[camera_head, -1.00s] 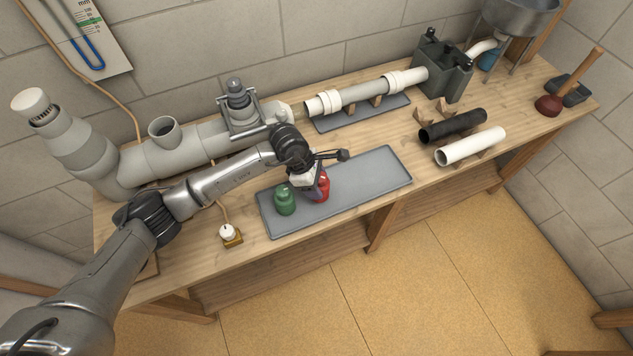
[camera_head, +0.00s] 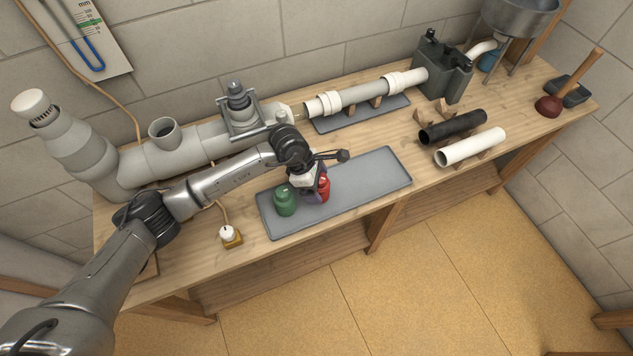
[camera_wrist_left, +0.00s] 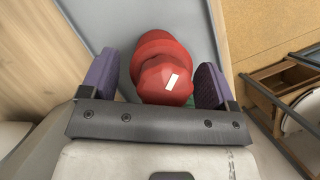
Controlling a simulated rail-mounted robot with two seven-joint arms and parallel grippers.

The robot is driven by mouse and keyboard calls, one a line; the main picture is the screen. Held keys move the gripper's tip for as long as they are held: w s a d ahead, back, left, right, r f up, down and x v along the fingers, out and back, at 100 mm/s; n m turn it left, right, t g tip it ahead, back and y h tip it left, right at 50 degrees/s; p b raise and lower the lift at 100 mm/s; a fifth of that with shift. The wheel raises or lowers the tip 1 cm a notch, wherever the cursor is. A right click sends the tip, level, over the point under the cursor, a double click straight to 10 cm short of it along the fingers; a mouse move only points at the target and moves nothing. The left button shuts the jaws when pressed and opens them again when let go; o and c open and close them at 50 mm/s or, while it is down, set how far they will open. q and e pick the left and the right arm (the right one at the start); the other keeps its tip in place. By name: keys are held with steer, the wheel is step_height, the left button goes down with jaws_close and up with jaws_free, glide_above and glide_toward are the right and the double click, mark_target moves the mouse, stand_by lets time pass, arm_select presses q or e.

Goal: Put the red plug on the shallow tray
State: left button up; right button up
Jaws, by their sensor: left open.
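The red plug (camera_head: 324,189) stands on the shallow grey tray (camera_head: 365,181), partly hidden behind my left gripper (camera_head: 313,191). In the left wrist view the red plug (camera_wrist_left: 165,68) sits between the two purple finger pads of my left gripper (camera_wrist_left: 158,85). The fingers are open, with a gap visible on both sides of the plug. The tray also shows behind the plug in the left wrist view (camera_wrist_left: 110,22). My right gripper is in neither view.
A green plug (camera_head: 285,201) stands on the tray just left of the red one. Grey pipework (camera_head: 190,143) runs along the back. The tray's right half is clear.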

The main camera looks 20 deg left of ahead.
arm_select(q)
steer(key=p+v, duration=0.1)
steer(key=v, duration=1.1)
steer(key=shift+p, duration=0.35)
